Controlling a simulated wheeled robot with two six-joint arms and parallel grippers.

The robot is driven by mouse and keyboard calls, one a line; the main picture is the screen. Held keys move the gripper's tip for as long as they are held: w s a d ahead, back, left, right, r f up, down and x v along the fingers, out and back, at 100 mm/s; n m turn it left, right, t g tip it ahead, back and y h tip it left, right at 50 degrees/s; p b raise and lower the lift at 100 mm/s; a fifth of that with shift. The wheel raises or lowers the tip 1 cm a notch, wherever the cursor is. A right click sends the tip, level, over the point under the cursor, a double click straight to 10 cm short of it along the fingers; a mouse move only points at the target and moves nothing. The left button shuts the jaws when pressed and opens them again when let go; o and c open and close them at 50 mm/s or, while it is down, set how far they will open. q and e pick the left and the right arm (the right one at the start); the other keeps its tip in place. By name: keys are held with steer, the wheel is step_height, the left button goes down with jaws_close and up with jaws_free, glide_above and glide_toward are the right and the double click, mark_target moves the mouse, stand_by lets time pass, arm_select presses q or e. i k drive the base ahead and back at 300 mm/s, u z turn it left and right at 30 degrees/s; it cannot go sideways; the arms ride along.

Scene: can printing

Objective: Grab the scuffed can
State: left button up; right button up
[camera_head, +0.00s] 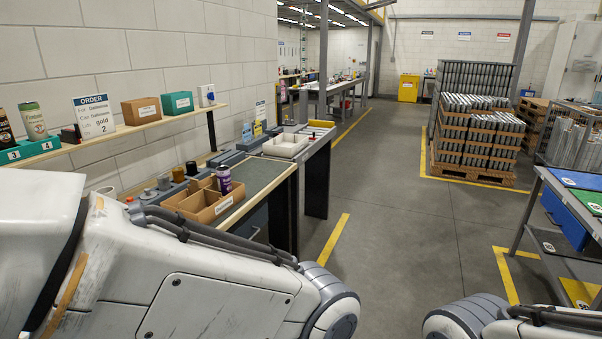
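A purple can (224,180) stands upright at the divided cardboard box (208,203) on the workbench at left. A pale can with a green label (33,121) and a dark can (5,130) stand on the wall shelf behind numbered teal holders. A gold-coloured cylinder (192,168) and a dark one (178,174) stand behind the cardboard box. I cannot tell from here which can, if any, is scuffed. White arm links of mine fill the lower left and show at the bottom right. Neither gripper is in view.
An order card (95,117) stands on the shelf (150,124). A pallet (472,173) of stacked cans stands at the back right. A table (560,185) with coloured mats is at right. The floor between is clear.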

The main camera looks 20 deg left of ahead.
mark_target(223, 174)
steer(key=z, duration=0.25)
steer(key=i, duration=1.75)
steer(key=u, duration=0.5)
steer(key=i, duration=0.9)
steer(key=u, duration=1.4)
steer(key=i, duration=0.7)
steer(key=u, duration=0.55)
